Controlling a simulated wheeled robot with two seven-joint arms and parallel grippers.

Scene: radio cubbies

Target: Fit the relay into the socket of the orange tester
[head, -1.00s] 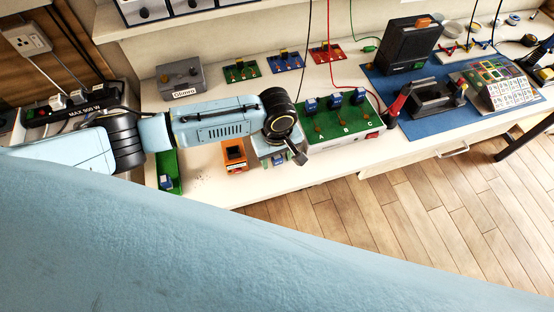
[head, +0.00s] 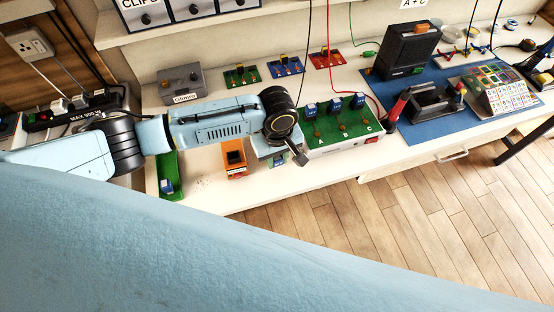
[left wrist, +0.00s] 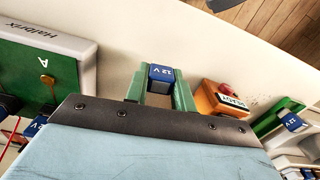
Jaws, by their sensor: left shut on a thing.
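The orange tester (head: 235,172) stands on the bench with its dark socket opening facing up. In the left wrist view the tester (left wrist: 213,100) shows a red lamp and a READY label, to the right of my gripper. My left gripper (head: 279,160) is just right of the tester in the head view, mostly hidden under its own wrist. It is shut on a blue relay marked 12 V (left wrist: 161,74), held between two green fingers (left wrist: 160,92). The relay is apart from the tester. My right gripper is not in view.
A green tray (head: 172,161) with another blue relay (head: 167,186) lies left of the tester. A green board (head: 345,143) lettered A, B, C with several blue relays stands close on the right. The bench's front edge is near the tester.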

